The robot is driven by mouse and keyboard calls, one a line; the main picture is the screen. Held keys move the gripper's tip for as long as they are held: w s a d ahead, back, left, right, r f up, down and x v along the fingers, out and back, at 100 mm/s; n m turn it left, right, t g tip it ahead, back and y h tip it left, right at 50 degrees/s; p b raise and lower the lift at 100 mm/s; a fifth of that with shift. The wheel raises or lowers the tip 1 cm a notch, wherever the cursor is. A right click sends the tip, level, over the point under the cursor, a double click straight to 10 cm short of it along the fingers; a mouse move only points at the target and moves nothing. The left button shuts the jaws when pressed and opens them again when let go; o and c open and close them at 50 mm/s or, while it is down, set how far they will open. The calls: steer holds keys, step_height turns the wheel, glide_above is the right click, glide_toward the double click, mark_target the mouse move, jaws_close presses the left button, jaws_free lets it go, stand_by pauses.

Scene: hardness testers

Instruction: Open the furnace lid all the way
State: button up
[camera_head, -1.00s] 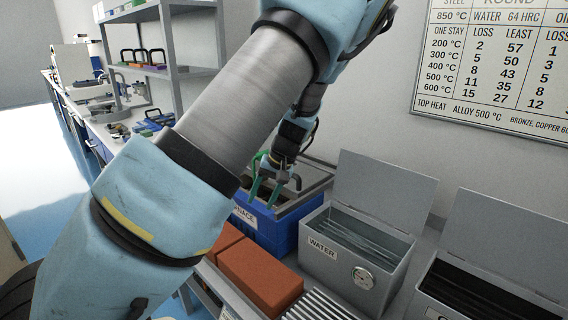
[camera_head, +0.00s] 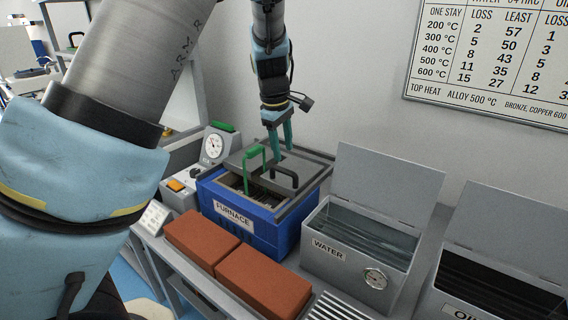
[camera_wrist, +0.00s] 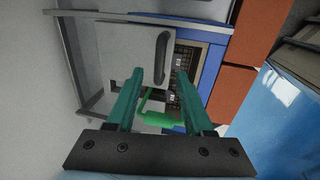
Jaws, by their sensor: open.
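The blue furnace (camera_head: 262,228), labelled FURNACE, stands on the bench. Its flat grey lid (camera_head: 312,172) lies on top with a black bar handle (camera_head: 284,176); the lid and handle also show in the wrist view (camera_wrist: 125,45). A strip of the dark interior shows uncovered beside the lid (camera_wrist: 190,62). A green handle (camera_head: 254,158) stands up at the opening; what it belongs to is unclear.
Two orange bricks (camera_head: 262,284) lie in front of the furnace. The grey WATER tank (camera_head: 335,262) with raised lid is to its right, then the OIL tank (camera_head: 470,298). A gauge box (camera_head: 213,148) stands at its left. The wall is close behind.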

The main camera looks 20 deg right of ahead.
mark_target(286, 169)
steer(key=f, duration=0.4)
steer(key=d+f, duration=0.1)
steer(key=f, duration=0.1)
steer(key=shift+w+f, duration=0.25)
steer(key=shift+w, duration=0.05)
jaws_close()
stand_by(1.1)
